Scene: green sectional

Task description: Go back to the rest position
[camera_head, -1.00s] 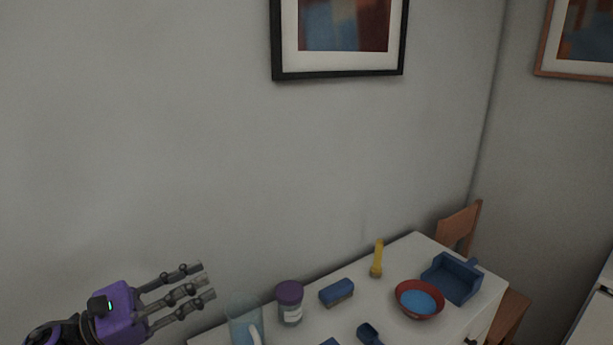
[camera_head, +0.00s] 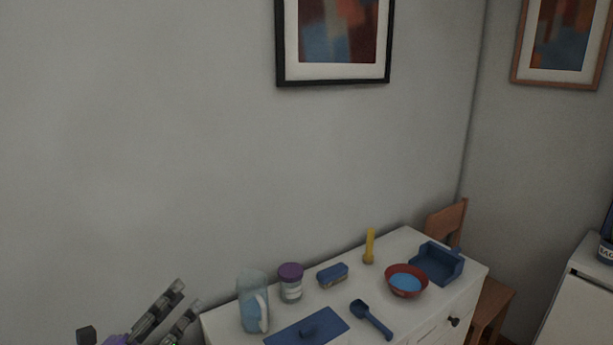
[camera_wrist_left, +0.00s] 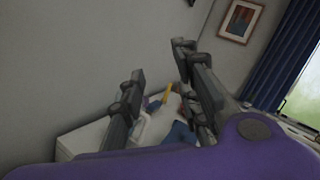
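My left gripper (camera_head: 172,318) shows at the bottom left of the head view, beside the left end of the white dresser (camera_head: 222,325). Its fingers point up and to the right, and nothing shows between them. In the left wrist view the gripper (camera_wrist_left: 160,85) has its fingers spread apart with a gap between them. The dresser top shows beyond the fingers there, partly hidden by them. My right gripper is in neither view.
On the dresser stand a clear pitcher (camera_head: 250,300), a purple-lidded jar (camera_head: 290,283), a blue brush (camera_head: 332,275), a yellow object (camera_head: 369,246), a red bowl (camera_head: 421,287), a blue dustpan (camera_head: 436,263), a blue scoop (camera_head: 371,318) and a blue flat piece (camera_head: 290,335). A wooden chair (camera_head: 447,222) is behind.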

